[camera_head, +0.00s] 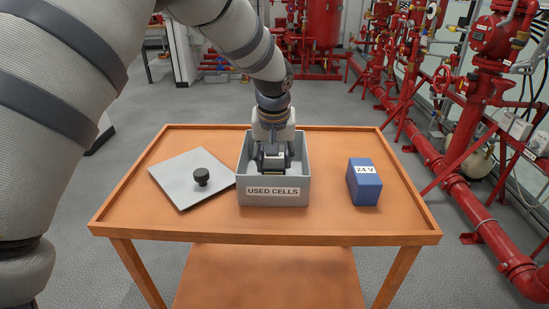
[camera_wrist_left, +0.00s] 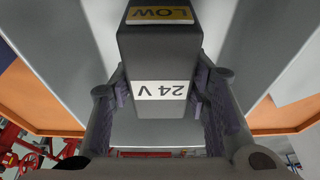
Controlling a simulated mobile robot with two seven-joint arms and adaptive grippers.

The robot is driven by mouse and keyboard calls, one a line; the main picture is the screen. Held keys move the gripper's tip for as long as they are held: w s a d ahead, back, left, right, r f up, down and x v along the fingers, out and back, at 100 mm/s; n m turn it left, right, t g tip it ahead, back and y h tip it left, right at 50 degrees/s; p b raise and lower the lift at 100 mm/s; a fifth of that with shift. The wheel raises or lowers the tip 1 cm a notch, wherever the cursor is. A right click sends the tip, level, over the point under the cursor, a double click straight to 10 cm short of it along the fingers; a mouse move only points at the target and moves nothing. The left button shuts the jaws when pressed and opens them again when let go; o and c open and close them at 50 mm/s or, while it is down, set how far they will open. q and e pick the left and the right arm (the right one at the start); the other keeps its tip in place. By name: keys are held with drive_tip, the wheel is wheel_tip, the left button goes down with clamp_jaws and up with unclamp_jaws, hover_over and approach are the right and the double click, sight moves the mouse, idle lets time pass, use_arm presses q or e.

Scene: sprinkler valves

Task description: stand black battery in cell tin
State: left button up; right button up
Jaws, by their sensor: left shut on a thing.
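The cell tin (camera_head: 242,190) is a grey open box labelled USED CELLS, standing at the middle of the orange table. My left gripper (camera_head: 273,160) reaches down into the tin from above. It is shut on the black battery (camera_head: 272,151), whose top shows between the fingers inside the tin's walls. In the left wrist view the battery (camera_wrist_left: 160,60) carries a white 24 V label and a yellow LOW label, with a gripper finger on each side. Whether the battery's base touches the tin's floor is hidden. My right gripper is not in view.
A grey lid (camera_head: 182,181) with a black knob lies flat left of the tin. A blue 24 V battery (camera_head: 364,184) stands to its right. The orange table (camera_head: 330,217) has a raised rim; its front strip is clear. Red pipework (camera_head: 460,155) stands beyond the right.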

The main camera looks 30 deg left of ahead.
use_arm(q)
drive_tip(key=o, duration=1.4)
drive_tip(key=p+v, duration=0.1)
drive_tip(key=v, duration=1.1)
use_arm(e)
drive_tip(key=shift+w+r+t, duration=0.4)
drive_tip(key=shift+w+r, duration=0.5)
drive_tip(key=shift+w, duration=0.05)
use_arm(q)
drive_tip(key=shift+s, duration=0.1)
